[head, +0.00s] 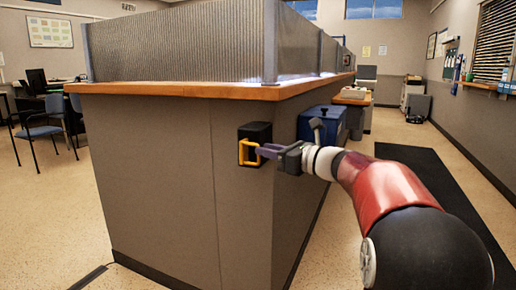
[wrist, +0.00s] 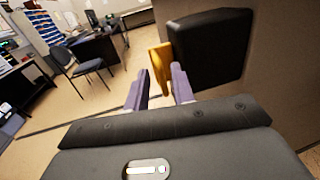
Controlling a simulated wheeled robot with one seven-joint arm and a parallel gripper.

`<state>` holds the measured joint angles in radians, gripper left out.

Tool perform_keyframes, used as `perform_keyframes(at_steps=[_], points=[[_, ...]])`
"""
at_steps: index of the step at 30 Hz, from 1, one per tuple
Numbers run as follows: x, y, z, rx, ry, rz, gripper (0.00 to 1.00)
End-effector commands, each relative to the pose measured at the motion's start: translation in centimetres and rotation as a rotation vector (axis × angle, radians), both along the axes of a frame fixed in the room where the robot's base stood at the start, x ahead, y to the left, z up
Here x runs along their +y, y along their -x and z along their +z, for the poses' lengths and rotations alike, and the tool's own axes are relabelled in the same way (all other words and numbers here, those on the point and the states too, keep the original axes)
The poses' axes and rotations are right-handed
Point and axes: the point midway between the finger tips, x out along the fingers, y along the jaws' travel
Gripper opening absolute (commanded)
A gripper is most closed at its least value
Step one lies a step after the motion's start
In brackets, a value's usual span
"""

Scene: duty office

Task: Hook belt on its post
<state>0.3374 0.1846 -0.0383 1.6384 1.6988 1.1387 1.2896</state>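A black box (head: 255,143) is fixed to the side of the grey counter, with a yellow loop-shaped handle (head: 248,152) on its front. I take this to be the belt's housing and end piece; no belt strip shows drawn out. My gripper (head: 264,152) is level with the handle, its purple fingers pointing at it. In the wrist view the fingers (wrist: 159,74) are apart, with the yellow handle (wrist: 161,66) in line with the gap between them and the black box (wrist: 209,47) to the right. Whether the fingers touch the handle is unclear. I cannot make out a post.
The counter (head: 170,185) has a wooden top (head: 190,90) and ribbed screen panels above. A blue bin (head: 325,122) stands beside the counter behind my arm. A dark mat (head: 425,170) lies at right.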

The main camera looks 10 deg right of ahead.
Motion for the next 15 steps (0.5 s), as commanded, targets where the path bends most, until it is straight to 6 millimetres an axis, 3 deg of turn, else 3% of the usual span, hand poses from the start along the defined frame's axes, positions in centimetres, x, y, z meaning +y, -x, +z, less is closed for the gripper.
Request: perform_keyframes(at_steps=[6,15], points=[[2.0,-2.1,0.0,0.0,0.001,0.001,0.25],[2.4,-2.5,0.0,-0.001,0.002,-0.001,0.25]])
